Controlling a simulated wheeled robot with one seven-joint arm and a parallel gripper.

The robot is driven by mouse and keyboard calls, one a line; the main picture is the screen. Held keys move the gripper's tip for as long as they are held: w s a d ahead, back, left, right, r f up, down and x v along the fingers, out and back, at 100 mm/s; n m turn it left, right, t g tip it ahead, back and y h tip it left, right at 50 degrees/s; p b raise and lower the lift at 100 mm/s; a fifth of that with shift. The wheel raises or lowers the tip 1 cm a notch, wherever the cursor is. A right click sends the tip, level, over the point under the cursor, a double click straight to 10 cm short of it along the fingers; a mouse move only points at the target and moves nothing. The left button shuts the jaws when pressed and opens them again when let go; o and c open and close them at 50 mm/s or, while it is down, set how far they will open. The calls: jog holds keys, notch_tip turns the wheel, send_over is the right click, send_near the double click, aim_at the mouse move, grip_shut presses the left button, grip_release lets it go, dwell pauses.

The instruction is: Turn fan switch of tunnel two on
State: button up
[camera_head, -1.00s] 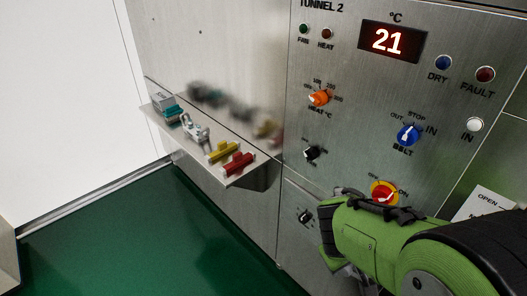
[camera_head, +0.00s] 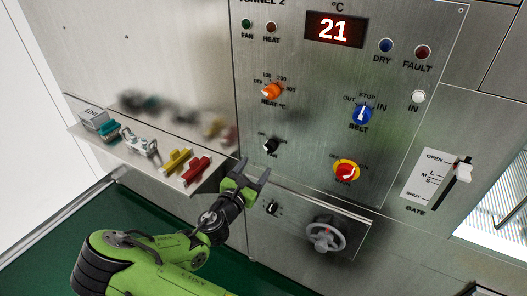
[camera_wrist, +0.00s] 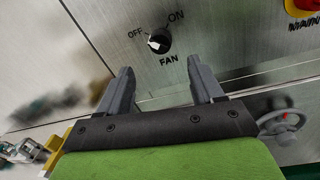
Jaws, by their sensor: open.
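The tunnel two fan switch (camera_head: 271,146) is a small black knob on the upper steel panel, below the orange heat knob. In the wrist view the fan switch (camera_wrist: 159,42) has a white mark pointing toward OFF, and "FAN" is printed below it. My gripper (camera_head: 254,168) is open and empty, just below and left of the knob in the head view. In the wrist view my gripper (camera_wrist: 159,68) has its fingers spread, with the knob beyond the tips and between their lines. No contact shows.
A red and yellow main switch (camera_head: 346,172) and blue belt knob (camera_head: 361,115) are to the right. Below are another black switch (camera_head: 271,208) and a grey handwheel (camera_head: 325,234). A shelf (camera_head: 200,184) with small items juts out at left.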

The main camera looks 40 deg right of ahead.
aim_at(268, 151)
jog(key=x, duration=0.9)
jog(key=shift+w+d, duration=0.1)
jog(key=shift+d, duration=0.2)
jog(key=shift+c, duration=0.3)
jog(key=shift+f, duration=0.1)
jog(key=c, duration=0.9)
